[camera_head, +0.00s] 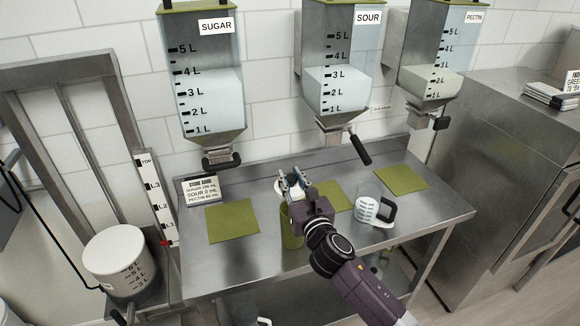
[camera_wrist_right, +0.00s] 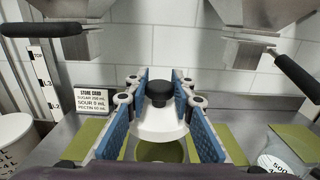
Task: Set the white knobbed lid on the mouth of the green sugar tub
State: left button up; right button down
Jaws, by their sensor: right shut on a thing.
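The white lid (camera_wrist_right: 160,124) with its black knob (camera_wrist_right: 159,92) is between the blue finger pads of my right gripper (camera_wrist_right: 160,100), which is shut on the knob. The lid also shows partly in the head view (camera_head: 281,187), behind the fingers of my right gripper (camera_head: 296,180). The green sugar tub (camera_head: 291,229) stands on the steel table, largely hidden by my gripper. In the wrist view the round green mouth of the tub (camera_wrist_right: 160,152) shows below and nearer than the lid. A gap between lid and rim is hard to judge. My left gripper is out of view.
Green mats (camera_head: 232,222) and a recipe card (camera_head: 202,188) are on the table (camera_head: 270,262). Sugar (camera_head: 207,90), sour (camera_head: 338,85) and pectin hoppers (camera_head: 435,80) hang above, their levers overhanging the table.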

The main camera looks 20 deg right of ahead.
aim_at(293, 191)
jog(key=shift+s+d, duration=0.1)
jog(key=shift+d, duration=0.15)
notch_tip(293, 191, down, 5)
jog(key=b, duration=0.3)
jog(key=shift+r, duration=0.2)
jog(key=shift+f+b, duration=0.75)
jog(key=shift+b, duration=0.1)
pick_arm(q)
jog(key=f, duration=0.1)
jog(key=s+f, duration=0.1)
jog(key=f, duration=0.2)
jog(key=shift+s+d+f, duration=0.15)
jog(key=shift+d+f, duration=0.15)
pick_arm(e)
jog(key=shift+f, duration=0.1)
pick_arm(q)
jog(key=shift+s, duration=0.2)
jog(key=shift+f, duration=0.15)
pick_arm(e)
jog(key=shift+f, duration=0.15)
